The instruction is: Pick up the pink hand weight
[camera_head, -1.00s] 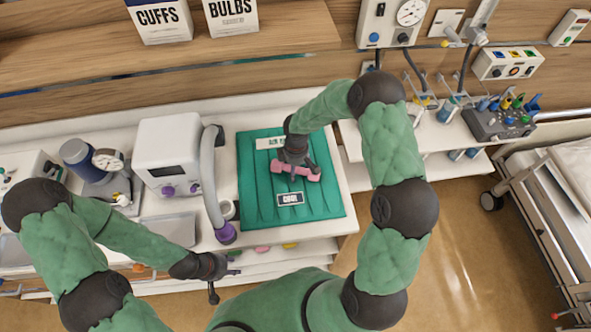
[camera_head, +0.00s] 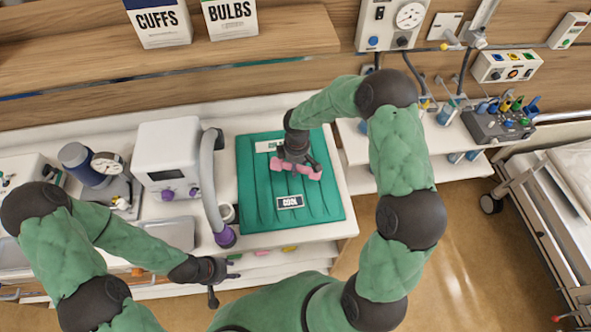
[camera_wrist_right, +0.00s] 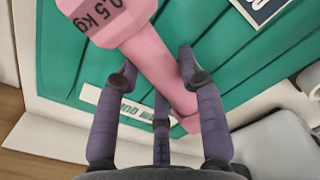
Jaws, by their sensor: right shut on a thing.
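The pink hand weight (camera_head: 308,170) is over the green ribbed mat (camera_head: 258,205) in the head view. My right gripper (camera_head: 295,165) is shut on its handle. In the right wrist view the weight (camera_wrist_right: 155,50) runs between the purple fingers of my right gripper (camera_wrist_right: 160,85); its near head shows "0.5 kg". The weight looks raised a little above the mat, though the height is hard to judge. My left gripper (camera_head: 222,280) is low at the front edge of the counter, with its fingers apart and nothing between them.
A white machine (camera_head: 170,150) with a grey hose (camera_head: 210,180) stands left of the mat. Boxes marked "CUFFS" (camera_head: 158,22) and "BULBS" (camera_head: 231,18) stand on the shelf. A bed (camera_head: 560,190) is at the right.

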